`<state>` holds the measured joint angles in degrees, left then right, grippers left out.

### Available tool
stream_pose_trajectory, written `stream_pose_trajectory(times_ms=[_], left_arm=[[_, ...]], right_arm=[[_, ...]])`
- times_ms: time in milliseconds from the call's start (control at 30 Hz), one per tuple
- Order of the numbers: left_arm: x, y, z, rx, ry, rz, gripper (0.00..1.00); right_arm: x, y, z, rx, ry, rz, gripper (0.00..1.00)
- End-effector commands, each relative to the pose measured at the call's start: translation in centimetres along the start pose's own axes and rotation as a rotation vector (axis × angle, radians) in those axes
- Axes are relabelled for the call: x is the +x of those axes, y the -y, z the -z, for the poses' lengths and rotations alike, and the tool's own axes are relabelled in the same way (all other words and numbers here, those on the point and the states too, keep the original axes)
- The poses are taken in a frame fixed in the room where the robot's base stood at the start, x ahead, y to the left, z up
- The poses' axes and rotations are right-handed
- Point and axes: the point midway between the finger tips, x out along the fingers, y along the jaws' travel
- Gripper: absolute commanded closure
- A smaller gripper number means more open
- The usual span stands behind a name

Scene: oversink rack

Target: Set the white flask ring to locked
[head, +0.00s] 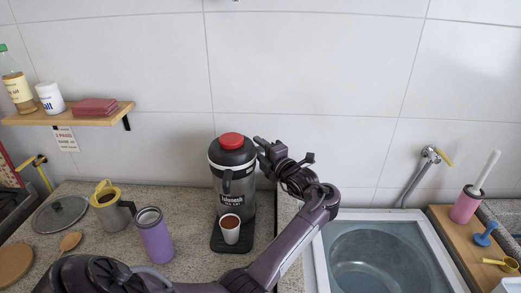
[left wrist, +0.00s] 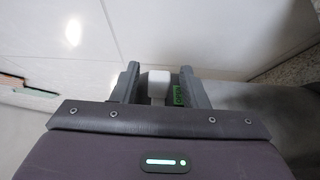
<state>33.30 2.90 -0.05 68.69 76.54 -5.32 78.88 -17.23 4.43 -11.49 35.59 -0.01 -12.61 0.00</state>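The flask (head: 236,187) stands on a dark base against the tiled wall in the head view. It has a red cap (head: 231,141), a dark top and body, and a thin white ring (head: 216,168) below the top. My left gripper (head: 262,148) is at the flask's upper right side, near ring height. In the left wrist view its two fingers (left wrist: 159,88) stand apart on either side of a white tab (left wrist: 158,80), with small gaps showing. A green label reading OPEN (left wrist: 180,94) is beside the right finger. My right gripper is not in view.
A cup (head: 230,234) of reddish content stands in front of the flask. A purple tumbler (head: 155,240), a grey jug (head: 108,212) and a pan lid (head: 60,215) are to the left. A sink (head: 385,262) is to the right. A wall shelf (head: 75,116) holds bottles.

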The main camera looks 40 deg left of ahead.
Motion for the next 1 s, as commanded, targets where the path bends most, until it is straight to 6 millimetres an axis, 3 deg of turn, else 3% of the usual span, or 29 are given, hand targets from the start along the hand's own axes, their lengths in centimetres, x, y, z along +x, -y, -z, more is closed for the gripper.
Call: stream_pose_trajectory(times_ms=[133,433,1000], left_arm=[[-0.01,-0.01,0.00,0.000,0.000,0.000,0.61],[-0.03,0.00,-0.01,0.000,0.000,0.000,1.00],[-0.27,0.18,0.17,-0.001,0.083,-0.001,1.00]], right_arm=[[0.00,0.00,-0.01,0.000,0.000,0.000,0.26],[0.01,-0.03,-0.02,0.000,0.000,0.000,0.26],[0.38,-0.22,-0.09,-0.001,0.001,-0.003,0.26]])
